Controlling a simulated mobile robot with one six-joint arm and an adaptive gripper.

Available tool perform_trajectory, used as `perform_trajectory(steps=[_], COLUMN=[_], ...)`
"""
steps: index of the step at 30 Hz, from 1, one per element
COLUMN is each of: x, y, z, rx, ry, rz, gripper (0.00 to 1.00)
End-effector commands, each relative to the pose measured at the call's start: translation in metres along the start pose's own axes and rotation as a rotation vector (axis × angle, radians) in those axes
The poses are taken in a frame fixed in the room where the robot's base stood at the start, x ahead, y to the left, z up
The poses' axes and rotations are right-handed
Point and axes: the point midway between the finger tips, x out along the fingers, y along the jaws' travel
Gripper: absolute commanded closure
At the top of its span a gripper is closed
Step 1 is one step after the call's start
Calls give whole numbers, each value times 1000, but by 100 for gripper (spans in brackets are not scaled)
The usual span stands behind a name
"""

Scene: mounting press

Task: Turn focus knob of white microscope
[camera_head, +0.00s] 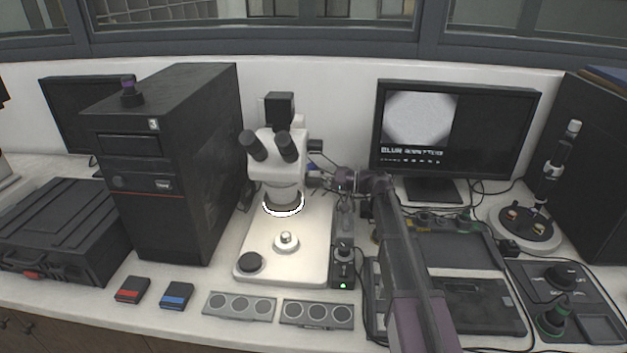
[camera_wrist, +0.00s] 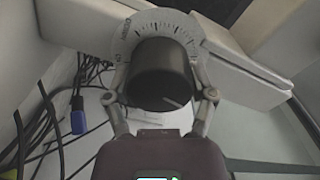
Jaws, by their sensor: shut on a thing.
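The white microscope (camera_head: 278,165) stands upright on its white base (camera_head: 308,225) in the middle of the bench, with a lit ring under its head. My gripper (camera_head: 318,177) reaches it from the right, at the side of its head. In the wrist view the black focus knob (camera_wrist: 160,75) sits between the two fingers of my gripper (camera_wrist: 162,97), one on each side. The fingers are shut on the knob. A pale dial with graduation marks (camera_wrist: 155,25) is behind the knob, and a light line shows on the knob's face. In the head view the knob is mostly hidden by my gripper.
A monitor (camera_head: 510,130) right of the microscope shows a pale round picture and partly legible text. A small control box (camera_head: 343,268) with a green light stands beside the base. A black computer tower (camera_head: 185,170) is at left. Cables (camera_wrist: 75,115) hang behind the knob.

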Motion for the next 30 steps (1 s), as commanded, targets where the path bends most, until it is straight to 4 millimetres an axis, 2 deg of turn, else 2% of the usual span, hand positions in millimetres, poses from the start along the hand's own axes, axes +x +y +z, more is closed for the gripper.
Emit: perform_trajectory(steps=[9,23,24,27,30], x=[-1,-1,-1,-1,0], y=[0,0,0,0,0], z=[1,2,2,1,1], rx=[-136,-155,-155,-155,-154], ry=[-3,-4,-4,-3,-3], rz=[3,3,3,2,2], gripper=[76,76,25,0,0])
